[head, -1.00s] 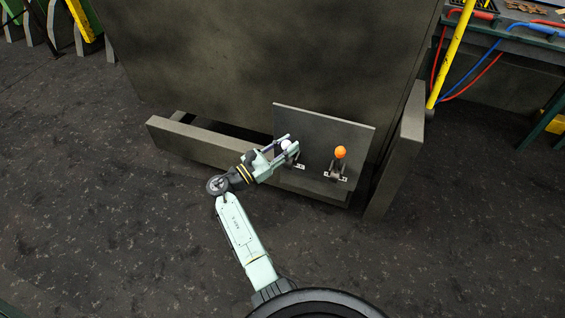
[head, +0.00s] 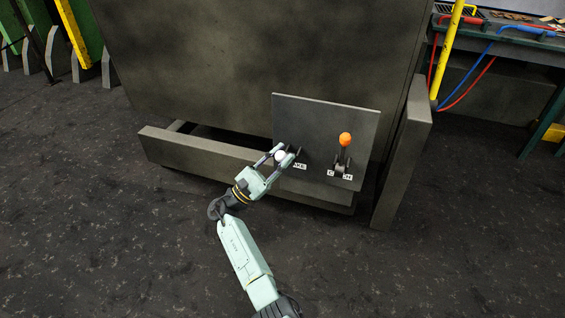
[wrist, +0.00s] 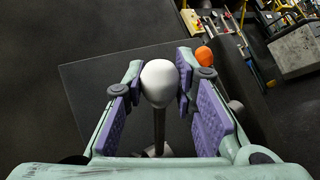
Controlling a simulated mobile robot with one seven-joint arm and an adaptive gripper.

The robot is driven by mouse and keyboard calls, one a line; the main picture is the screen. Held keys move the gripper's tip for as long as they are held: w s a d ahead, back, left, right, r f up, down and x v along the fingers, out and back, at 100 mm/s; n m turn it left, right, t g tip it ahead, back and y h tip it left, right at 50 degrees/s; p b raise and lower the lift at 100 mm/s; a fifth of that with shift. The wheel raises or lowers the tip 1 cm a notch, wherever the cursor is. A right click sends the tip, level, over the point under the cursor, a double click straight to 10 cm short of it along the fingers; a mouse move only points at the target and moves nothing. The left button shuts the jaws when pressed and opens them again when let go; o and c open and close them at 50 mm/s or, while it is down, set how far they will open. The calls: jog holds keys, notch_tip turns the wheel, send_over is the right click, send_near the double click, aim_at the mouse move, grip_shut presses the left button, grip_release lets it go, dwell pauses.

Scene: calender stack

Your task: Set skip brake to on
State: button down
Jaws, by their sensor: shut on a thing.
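A lever with a white ball knob (head: 280,155) stands on the left of a dark panel (head: 325,118). My gripper (head: 283,155) is around the knob. In the wrist view the white knob (wrist: 159,82) and its dark shaft (wrist: 159,130) lie between the two purple-padded fingers (wrist: 160,90), which are shut on it. A label by this lever is partly covered, with only its last letters showing. A second lever with an orange knob (head: 345,139) stands upright to the right and is free of my gripper. The orange knob (wrist: 203,55) also shows in the wrist view.
A large dark machine housing (head: 250,60) rises behind the panel. A low beam (head: 200,150) runs to the left and an upright plate (head: 403,150) stands at right. A workbench (head: 510,35) with tools and hoses is at far right. The front floor is clear.

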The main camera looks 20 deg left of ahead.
jog(key=shift+s+f+m+g+h+b, duration=0.15)
jog(key=shift+s+f+m+h+b, duration=0.1)
jog(key=shift+m+h+b, duration=0.3)
jog(key=shift+s+f+m+g+h+b, duration=0.15)
jog(key=shift+f+m+h+b, duration=0.1)
jog(key=shift+m+h+b, duration=0.25)
jog(key=c, duration=1.3)
grip_release()
jog(key=v, duration=1.2)
jog(key=shift+a+r, duration=0.1)
